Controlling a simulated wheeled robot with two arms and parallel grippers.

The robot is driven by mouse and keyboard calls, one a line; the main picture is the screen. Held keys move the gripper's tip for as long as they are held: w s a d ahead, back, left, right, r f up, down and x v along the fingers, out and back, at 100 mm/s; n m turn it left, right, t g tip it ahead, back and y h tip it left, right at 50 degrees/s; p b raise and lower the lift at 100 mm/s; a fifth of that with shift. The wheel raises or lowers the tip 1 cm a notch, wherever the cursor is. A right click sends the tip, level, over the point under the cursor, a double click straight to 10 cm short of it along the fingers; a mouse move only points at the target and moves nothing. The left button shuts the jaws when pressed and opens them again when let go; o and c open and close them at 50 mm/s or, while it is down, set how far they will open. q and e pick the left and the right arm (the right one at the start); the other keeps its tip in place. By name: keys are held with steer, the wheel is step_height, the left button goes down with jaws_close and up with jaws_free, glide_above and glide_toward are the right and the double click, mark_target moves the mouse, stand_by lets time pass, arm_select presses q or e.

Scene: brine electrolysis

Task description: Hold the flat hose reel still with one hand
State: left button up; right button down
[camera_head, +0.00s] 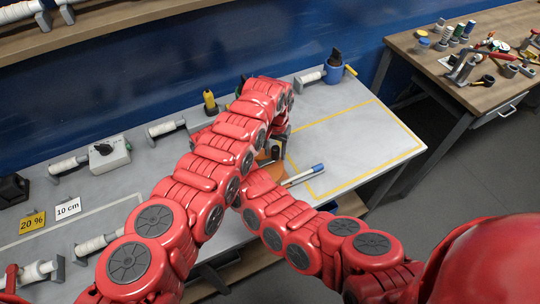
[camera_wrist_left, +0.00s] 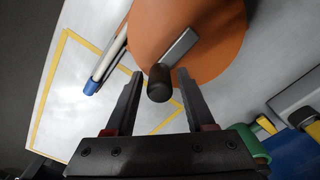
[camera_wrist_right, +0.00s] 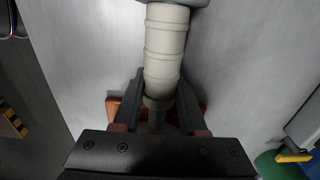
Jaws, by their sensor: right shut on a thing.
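The flat hose reel is an orange disc (camera_wrist_left: 205,25) with a grey crank bar and a black knob (camera_wrist_left: 159,84) in the left wrist view. My left gripper (camera_wrist_left: 159,75) is open, its fingers on either side of the knob with gaps between. In the right wrist view, my right gripper (camera_wrist_right: 158,92) is shut around the dark collar at the end of a cream ribbed part (camera_wrist_right: 165,45), which I take to be of the reel. Orange (camera_wrist_right: 113,108) shows behind the fingers. In the head view my arms hide most of the reel; only a bit of orange (camera_head: 262,157) shows.
A white marker with a blue end (camera_head: 303,175) lies beside the reel, near a yellow outlined area (camera_head: 365,135) that is clear. White rolls (camera_head: 165,128) on grey stands and a white box (camera_head: 109,154) stand to the left. A blue holder (camera_head: 333,73) stands behind.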

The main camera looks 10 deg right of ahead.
arm_select(q)
steer(key=c, duration=0.7)
steer(key=o, duration=1)
steer(key=shift+r, duration=0.1)
steer(key=shift+r, duration=3.4)
